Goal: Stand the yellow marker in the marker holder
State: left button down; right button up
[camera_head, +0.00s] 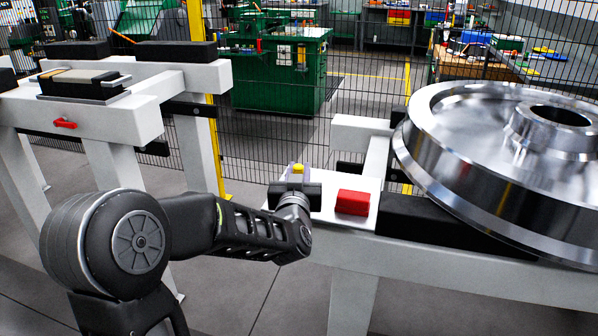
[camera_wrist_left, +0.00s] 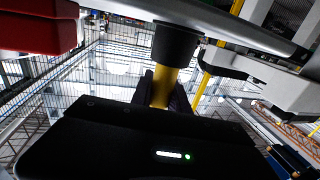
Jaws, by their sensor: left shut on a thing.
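My left gripper (camera_head: 297,180) is over the near left end of the white plate, left of a red block, in the head view. It is shut on the yellow marker (camera_head: 298,169), whose top shows between the fingers. In the left wrist view the yellow marker (camera_wrist_left: 163,88) runs between the dark fingertips (camera_wrist_left: 163,98) into a wider dark cylinder (camera_wrist_left: 176,43) at the plate's edge. I cannot tell whether this cylinder is the marker holder or part of the marker. In the head view the gripper hides the marker's lower part. My right gripper is not in view.
The red block (camera_head: 352,202) lies on the white plate (camera_head: 325,213), just right of the gripper. A large steel rail wheel (camera_head: 465,170) rests on the white stand (camera_head: 470,268) further right. Another white stand (camera_head: 135,120) is at left. A wire fence (camera_head: 370,95) stands behind.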

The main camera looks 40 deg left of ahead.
pick_arm(q)
jog(key=shift+b, duration=0.3)
dwell(0.8)
dwell(0.8)
jog(key=c, duration=1.2)
grip_release()
jog(key=v, duration=0.8)
jog(key=shift+w, duration=0.1)
